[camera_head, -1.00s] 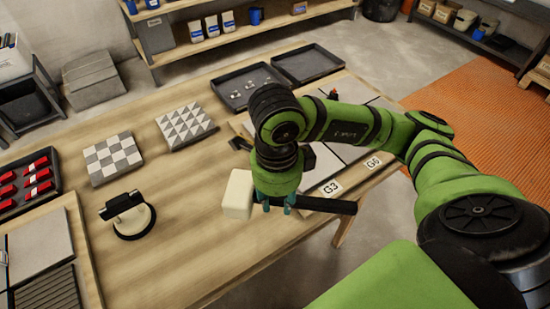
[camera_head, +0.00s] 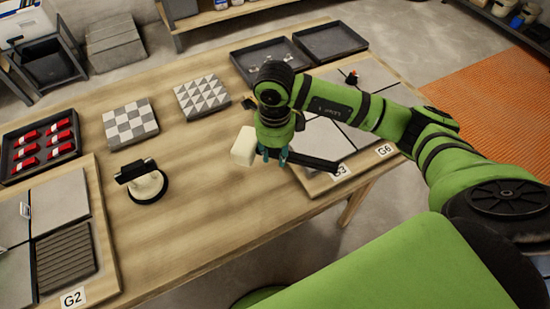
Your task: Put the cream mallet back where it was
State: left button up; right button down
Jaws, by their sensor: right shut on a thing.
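The mallet has a cream block head (camera_head: 244,146) and a black handle (camera_head: 314,162). My right gripper (camera_head: 273,157) is shut on the handle close to the head. My left gripper is not in view.
A black suction-cup tool (camera_head: 148,186) stands left of the mallet, with bare table between. Two patterned tiles (camera_head: 130,123) (camera_head: 202,96) lie behind. A tray of red pieces (camera_head: 12,165) and the G2 board (camera_head: 104,262) are at left. Dark trays (camera_head: 330,41) are at the back.

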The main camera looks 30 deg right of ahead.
aim_at(275, 158)
notch_tip(275, 158, down, 4)
jog(key=shift+r+p, duration=0.15)
jog(key=shift+p, duration=0.45)
jog(key=shift+f+b, duration=0.45)
jog(key=shift+b, duration=0.05)
jog(key=c, duration=0.9)
grip_release()
jog(key=shift+r, duration=0.15)
